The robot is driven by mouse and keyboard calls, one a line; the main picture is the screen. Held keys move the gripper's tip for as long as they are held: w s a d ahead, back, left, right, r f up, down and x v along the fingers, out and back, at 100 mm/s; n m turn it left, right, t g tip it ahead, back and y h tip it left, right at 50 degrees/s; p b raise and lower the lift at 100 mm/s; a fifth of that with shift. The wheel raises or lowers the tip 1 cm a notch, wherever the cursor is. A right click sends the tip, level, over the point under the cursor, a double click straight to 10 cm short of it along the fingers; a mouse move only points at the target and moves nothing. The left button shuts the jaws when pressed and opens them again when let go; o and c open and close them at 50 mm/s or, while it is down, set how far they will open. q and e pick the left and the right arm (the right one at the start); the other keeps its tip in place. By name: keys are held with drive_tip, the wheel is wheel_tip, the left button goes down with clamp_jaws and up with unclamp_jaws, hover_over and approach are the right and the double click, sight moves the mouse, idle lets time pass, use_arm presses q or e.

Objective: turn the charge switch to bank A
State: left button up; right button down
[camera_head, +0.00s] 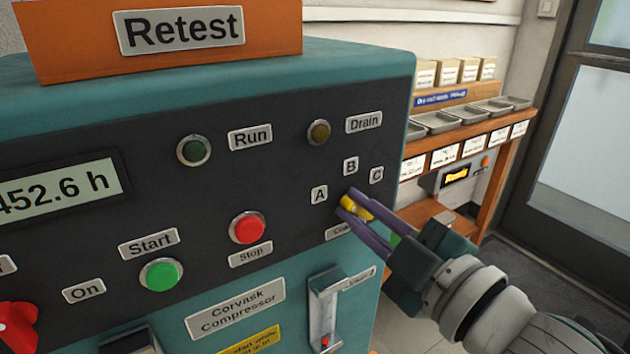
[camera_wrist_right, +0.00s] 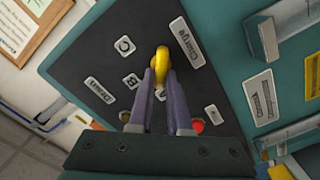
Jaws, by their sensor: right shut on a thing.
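The charge switch is a yellow knob (camera_head: 357,207) on the dark front panel of the teal compressor. Labels A (camera_head: 319,195), B (camera_head: 350,166) and C (camera_head: 376,175) stand around it; the Charge label (camera_wrist_right: 186,42) is beside it in the right wrist view. My right gripper (camera_head: 353,210) has its purple fingers shut on the knob, one on each side. The knob also shows between the fingertips in the right wrist view (camera_wrist_right: 161,60). The fingers partly cover it, so I cannot tell which letter it points at. My left gripper is not in view.
A red Stop button (camera_head: 247,228), a green Start button (camera_head: 161,274) and a red knob (camera_head: 17,325) are left on the panel. A shelf with metal trays (camera_head: 436,122) stands behind, right.

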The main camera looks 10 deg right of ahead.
drive_tip(key=shift+a+f+n, duration=0.1)
drive_tip(key=shift+n, duration=0.8)
drive_tip(key=c, duration=0.9)
unclamp_jaws()
drive_tip(key=shift+o, duration=0.2)
drive_tip(key=v, duration=1)
